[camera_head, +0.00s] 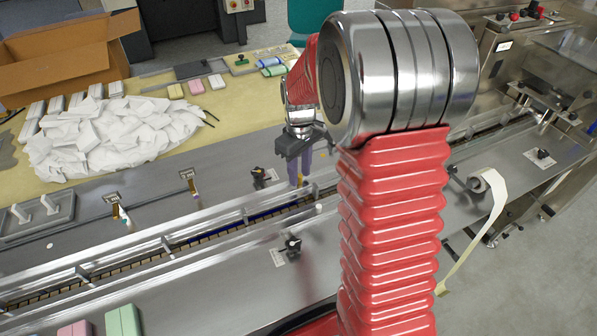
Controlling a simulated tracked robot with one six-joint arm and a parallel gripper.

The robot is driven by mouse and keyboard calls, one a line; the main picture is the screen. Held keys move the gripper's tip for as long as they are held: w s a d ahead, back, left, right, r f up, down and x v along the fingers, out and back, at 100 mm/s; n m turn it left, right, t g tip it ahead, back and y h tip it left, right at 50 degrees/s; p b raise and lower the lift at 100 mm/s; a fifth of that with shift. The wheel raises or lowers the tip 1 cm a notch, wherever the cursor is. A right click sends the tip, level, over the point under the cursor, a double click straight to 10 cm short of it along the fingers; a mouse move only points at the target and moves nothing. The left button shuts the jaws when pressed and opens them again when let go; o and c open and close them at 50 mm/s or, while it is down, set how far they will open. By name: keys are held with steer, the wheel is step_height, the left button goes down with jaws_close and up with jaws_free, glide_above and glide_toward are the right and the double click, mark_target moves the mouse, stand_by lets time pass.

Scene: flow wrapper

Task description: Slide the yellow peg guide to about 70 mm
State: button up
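Two small upright guide-like pieces with brownish-yellow posts stand on the steel deck behind the conveyor: one at the left (117,210) and one nearer the middle (188,183). They are too small to tell which is the yellow peg guide, and no scale can be read. My gripper (300,178) points down over the far side of the conveyor rail, to the right of both pieces and apart from them. Its purplish fingers show close together, but their gap is unclear. No held object shows. My red arm hides part of the conveyor.
Another knob (291,246) is on the near deck. Long conveyor rails (130,262) cross the view. A pile of white packs (110,135) and an open cardboard box (65,60) lie behind.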

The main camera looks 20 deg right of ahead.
steer(key=shift+r, duration=0.15)
step_height(320, 180, up, 14)
steer(key=shift+f, duration=0.25)
stand_by(0.3)
steer(key=shift+w, duration=0.1)
stand_by(0.4)
steer(key=s+a+r+m+t, duration=0.1)
steer(key=s+a, duration=0.4)
steer(key=s, duration=0.5)
steer(key=s+a+r+m+t, duration=0.2)
steer(key=s+a, duration=0.4)
steer(key=s, duration=0.5)
steer(key=m+t, duration=0.1)
steer(key=t, duration=0.1)
steer(key=shift+s+r+t, duration=0.15)
steer(key=shift+s+t, duration=0.05)
steer(key=shift+t, duration=0.1)
